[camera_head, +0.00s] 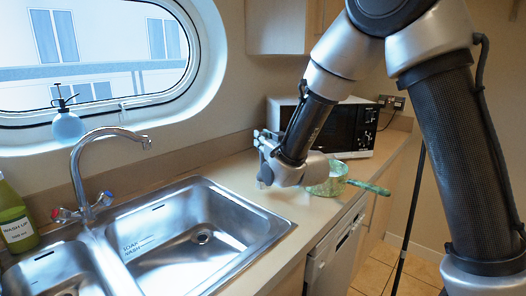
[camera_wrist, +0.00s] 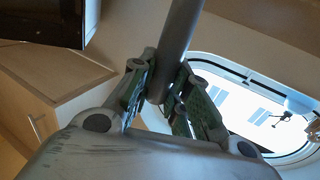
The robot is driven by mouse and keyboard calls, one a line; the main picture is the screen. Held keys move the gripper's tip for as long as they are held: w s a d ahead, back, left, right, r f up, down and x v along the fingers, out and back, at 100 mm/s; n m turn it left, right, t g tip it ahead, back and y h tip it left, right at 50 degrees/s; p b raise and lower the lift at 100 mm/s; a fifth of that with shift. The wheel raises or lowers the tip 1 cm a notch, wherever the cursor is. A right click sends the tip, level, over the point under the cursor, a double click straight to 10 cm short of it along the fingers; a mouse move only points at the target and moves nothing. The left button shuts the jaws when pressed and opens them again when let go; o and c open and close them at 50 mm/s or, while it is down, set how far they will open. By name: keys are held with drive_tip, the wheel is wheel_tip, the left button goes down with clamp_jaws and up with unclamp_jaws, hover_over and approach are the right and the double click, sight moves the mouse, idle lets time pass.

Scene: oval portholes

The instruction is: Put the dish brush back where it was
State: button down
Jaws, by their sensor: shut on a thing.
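My gripper (camera_head: 263,160) is low over the counter between the sink and the microwave. In the wrist view my gripper (camera_wrist: 165,98) is shut on a plain grey rod, which looks like the handle of the dish brush (camera_wrist: 180,35). The rod runs up out of the picture from between the finger pads. The brush's head is not in sight, and I cannot make out the brush in the head view.
A green patterned pan (camera_head: 328,184) stands on the counter right beside my gripper, its handle pointing right. A microwave (camera_head: 347,128) stands behind. The steel sink (camera_head: 200,238), tap (camera_head: 78,172) and green soap bottle (camera_head: 14,215) are left. A blue spray bottle (camera_head: 67,127) stands by the oval window.

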sight(263, 160)
drive_tip(key=shift+f, duration=1.45)
drive_tip(key=c, duration=1.4)
unclamp_jaws()
drive_tip(key=shift+o, duration=0.2)
